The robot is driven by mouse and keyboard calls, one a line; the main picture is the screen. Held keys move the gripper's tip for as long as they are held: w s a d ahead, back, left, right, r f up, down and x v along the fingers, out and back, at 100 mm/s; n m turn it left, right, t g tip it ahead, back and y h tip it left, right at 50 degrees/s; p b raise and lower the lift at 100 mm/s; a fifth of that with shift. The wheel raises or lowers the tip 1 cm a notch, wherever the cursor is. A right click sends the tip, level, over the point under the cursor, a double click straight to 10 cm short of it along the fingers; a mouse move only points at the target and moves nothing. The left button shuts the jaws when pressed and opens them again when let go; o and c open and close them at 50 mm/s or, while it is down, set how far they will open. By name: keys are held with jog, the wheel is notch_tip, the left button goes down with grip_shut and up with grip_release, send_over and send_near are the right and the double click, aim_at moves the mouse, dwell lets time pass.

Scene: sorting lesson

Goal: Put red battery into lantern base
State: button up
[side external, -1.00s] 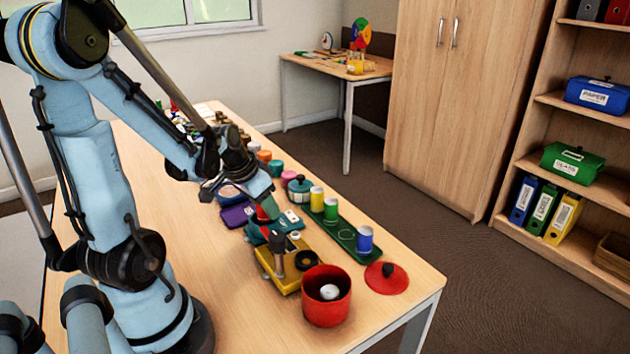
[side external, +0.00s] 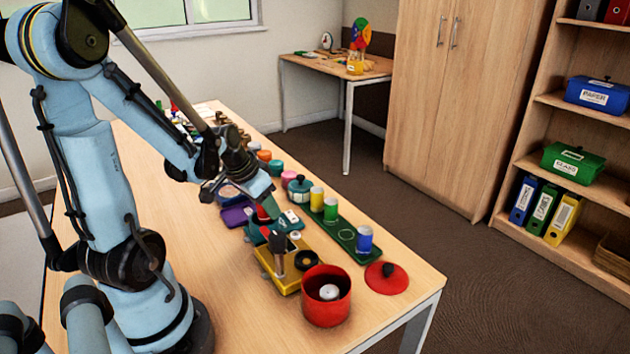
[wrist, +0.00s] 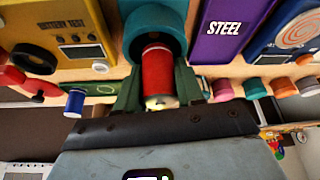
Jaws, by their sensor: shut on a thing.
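The red battery (wrist: 158,72) is between the two green fingers of my gripper (wrist: 158,98) in the wrist view. The gripper is shut on it. The battery's far end meets the opening of the teal lantern base (wrist: 155,18); how deep it sits cannot be told. In the side view my gripper (side external: 268,208) is low over the teal base (side external: 293,240), and the battery is mostly hidden by the gripper and nearby items.
A yellow battery tester (side external: 278,268) stands close by, with a red pot (side external: 326,305) and red lid (side external: 387,278) at the table's near end. A green tray (side external: 345,237) holds yellow, green and blue batteries. A purple steel box (wrist: 224,32) is beside the base.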

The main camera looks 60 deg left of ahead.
jog(key=shift+s+d+f, duration=0.3)
jog(key=shift+s+f, duration=0.15)
jog(key=shift+f, duration=0.2)
jog(key=shift+s+r, duration=0.15)
jog(key=shift+r, duration=0.5)
jog(key=shift+w+a+r, duration=0.1)
jog(key=shift+w+a, duration=0.1)
jog(key=shift+w, duration=0.3)
dwell(0.6)
jog(key=shift+f, duration=0.45)
jog(key=shift+r, duration=0.75)
dwell(0.3)
jog(key=shift+s, duration=0.15)
dwell(0.5)
jog(key=shift+f, duration=0.7)
dwell(0.3)
jog(key=o, duration=0.8)
jog(key=shift+v, duration=5.45)
